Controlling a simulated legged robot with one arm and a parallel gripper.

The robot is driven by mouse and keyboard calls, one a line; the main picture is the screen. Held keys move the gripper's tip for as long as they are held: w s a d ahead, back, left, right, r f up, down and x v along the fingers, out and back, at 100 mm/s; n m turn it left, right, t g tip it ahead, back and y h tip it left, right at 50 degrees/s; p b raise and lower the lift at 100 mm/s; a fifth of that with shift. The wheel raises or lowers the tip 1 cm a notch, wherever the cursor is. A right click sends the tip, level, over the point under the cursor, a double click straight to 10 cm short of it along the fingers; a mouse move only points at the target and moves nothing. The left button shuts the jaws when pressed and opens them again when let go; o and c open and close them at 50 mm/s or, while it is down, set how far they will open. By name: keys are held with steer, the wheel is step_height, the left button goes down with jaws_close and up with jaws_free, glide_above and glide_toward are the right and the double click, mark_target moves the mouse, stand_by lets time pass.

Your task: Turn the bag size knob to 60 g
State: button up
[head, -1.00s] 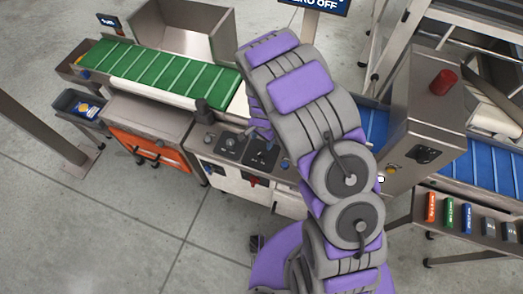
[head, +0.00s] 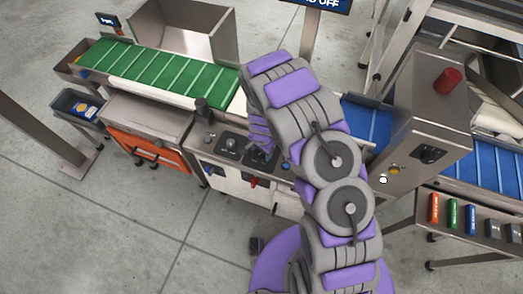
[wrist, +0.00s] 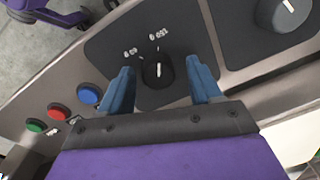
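The bag size knob (wrist: 158,74) is a dark round knob with a white pointer line on a dark plate (wrist: 110,45). In the wrist view, two labels appear upside down beyond it, seemingly 60 g at the upper left and 120 g above. The pointer line is aimed roughly at the 120 g label. My gripper (wrist: 162,84) is open, with one blue finger on each side of the knob and visible gaps between. In the head view, my gripper (head: 261,138) is over the right dark plate of the control panel, and my arm partly hides this knob.
A second knob (wrist: 285,12) sits on the neighbouring plate. Blue (wrist: 88,94), red (wrist: 54,111) and green (wrist: 35,125) buttons lie to the left in the wrist view. A green conveyor (head: 160,72) and a steel cabinet (head: 425,110) flank the arm.

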steer(key=shift+d, duration=0.1)
steer(key=c, duration=1)
steer(key=shift+n, duration=0.4)
steer(key=shift+w+r+n+p, duration=0.1)
steer(key=shift+n+p, duration=0.45)
steer(key=shift+n, duration=0.35)
steer(key=n+p, duration=0.1)
steer(key=n, duration=0.2)
steer(key=shift+n, duration=0.4)
steer(key=n, duration=0.5)
steer(key=shift+w+p, duration=0.1)
steer(key=shift+p, duration=0.3)
steer(key=shift+n, duration=0.4)
steer(key=o, duration=1.1)
steer(key=shift+c, duration=0.2)
